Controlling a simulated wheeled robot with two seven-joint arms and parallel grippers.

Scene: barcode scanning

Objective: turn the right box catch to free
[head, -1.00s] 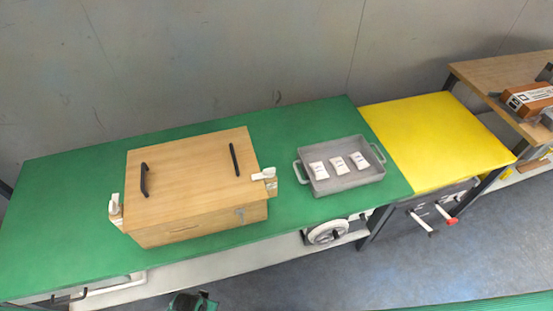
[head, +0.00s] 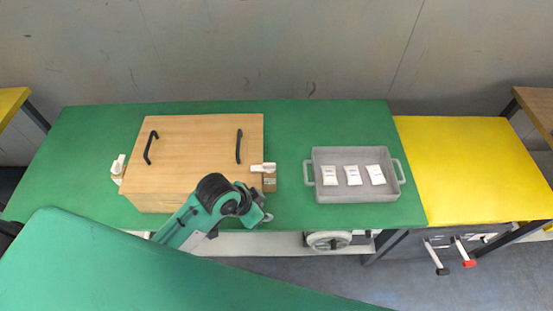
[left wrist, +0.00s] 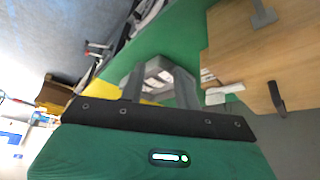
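The wooden box (head: 205,150) stands closed on the green table, with two black handles on its lid. Its right catch (head: 263,168) is a white lever on a wooden block, lying across the lid's right edge; it also shows in the left wrist view (left wrist: 224,91). The left catch (head: 118,167) is on the box's other side. My left gripper (head: 264,214) is in front of the box's right front corner, nearer than the right catch and apart from it. In the left wrist view its two fingers (left wrist: 160,90) stand apart with nothing between them. My right gripper is not in view.
A grey tray (head: 357,196) with three white packets (head: 353,175) stands right of the box, with bare green table between. A yellow table (head: 460,165) adjoins on the right. A grey wall (head: 300,50) runs behind.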

